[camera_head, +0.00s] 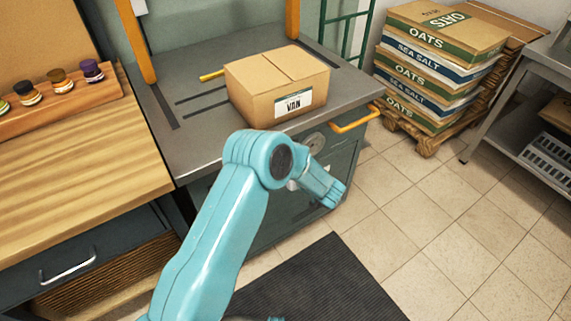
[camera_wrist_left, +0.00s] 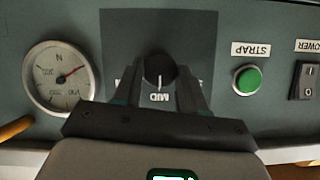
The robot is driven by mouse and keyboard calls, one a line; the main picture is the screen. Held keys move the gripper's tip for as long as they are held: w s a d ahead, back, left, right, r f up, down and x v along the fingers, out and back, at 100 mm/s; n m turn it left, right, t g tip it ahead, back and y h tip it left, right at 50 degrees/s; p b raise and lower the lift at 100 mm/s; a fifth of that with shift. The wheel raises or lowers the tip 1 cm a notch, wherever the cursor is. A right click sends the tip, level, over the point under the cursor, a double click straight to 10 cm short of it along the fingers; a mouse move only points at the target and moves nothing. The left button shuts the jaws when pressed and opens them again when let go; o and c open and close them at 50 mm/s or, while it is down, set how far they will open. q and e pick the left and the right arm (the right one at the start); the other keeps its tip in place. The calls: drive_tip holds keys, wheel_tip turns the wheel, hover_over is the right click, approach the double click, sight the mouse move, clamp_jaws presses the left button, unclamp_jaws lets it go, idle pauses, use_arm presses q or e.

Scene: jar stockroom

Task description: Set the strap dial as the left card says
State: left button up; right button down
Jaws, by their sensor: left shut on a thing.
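The strap dial (camera_wrist_left: 160,72) is a black round knob on a dark square plate in the left wrist view. Its pale pointer line points at the label MID, which shows upside down; the other marks beside the fingers are mostly hidden. My left gripper (camera_wrist_left: 159,82) is shut on the dial, one finger on each side. In the head view my left arm reaches to the machine's front panel (camera_head: 346,158), and its link hides the dial. A white card (camera_head: 139,6) is cut off at the top left; its writing cannot be read. My right gripper is not in view.
Beside the dial are a round gauge (camera_wrist_left: 61,77), a green button (camera_wrist_left: 246,79) labelled STRAP and a black power switch (camera_wrist_left: 305,80). A carton (camera_head: 277,83) marked VAN sits on the machine top (camera_head: 200,140). An orange handle (camera_head: 355,119) sticks out at right.

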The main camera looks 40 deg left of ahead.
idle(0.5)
use_arm(q)
drive_tip(key=o, duration=1)
drive_tip(key=shift+o, duration=0.2)
drive_tip(key=shift+d, duration=0.1)
drive_tip(key=p+v, duration=0.1)
drive_tip(key=v, duration=1.5)
drive_tip(key=shift+p, duration=0.35)
drive_tip(key=shift+r, duration=0.1)
